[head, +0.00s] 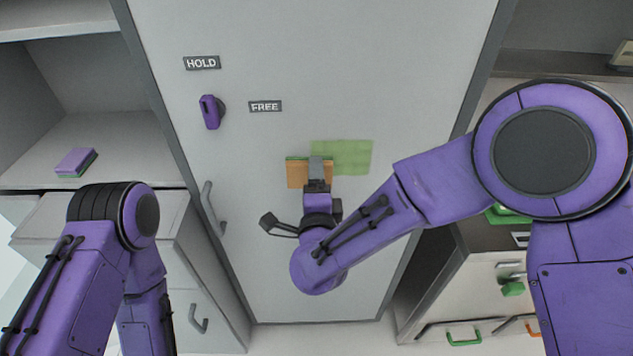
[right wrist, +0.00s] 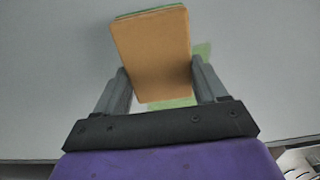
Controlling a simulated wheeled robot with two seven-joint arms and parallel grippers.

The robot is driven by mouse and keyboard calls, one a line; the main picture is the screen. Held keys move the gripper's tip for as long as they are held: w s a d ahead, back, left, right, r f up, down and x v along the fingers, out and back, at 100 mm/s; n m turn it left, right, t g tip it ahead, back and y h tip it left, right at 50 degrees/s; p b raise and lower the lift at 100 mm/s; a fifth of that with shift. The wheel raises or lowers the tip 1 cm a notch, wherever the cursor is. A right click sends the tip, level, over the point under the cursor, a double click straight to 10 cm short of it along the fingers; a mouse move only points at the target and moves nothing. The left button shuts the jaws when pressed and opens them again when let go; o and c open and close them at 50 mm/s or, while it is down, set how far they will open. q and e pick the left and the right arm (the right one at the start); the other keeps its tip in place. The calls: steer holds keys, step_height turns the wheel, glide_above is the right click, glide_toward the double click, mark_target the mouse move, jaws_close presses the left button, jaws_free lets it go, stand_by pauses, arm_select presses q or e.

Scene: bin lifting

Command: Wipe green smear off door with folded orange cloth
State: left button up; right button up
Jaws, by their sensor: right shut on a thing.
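The folded orange cloth (head: 296,175) is held flat at the door (head: 330,60) by my right gripper (head: 316,165). In the right wrist view the cloth (right wrist: 152,55) sits between the two fingers of my right gripper (right wrist: 165,85), with a thin green edge along its top. The green smear (head: 350,155) is on the grey door, up and to the right of the cloth, which partly overlaps its left end. The smear also shows behind the cloth in the right wrist view (right wrist: 201,50). I cannot tell whether the cloth touches the door. My left gripper is out of view.
A purple knob (head: 210,112) is on the door between the HOLD sign (head: 202,62) and FREE sign (head: 265,106). A door handle (head: 213,207) is lower left. A purple and green sponge (head: 76,162) lies on the left shelf. Cabinets with drawers flank the door.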

steer(key=shift+w, duration=0.6)
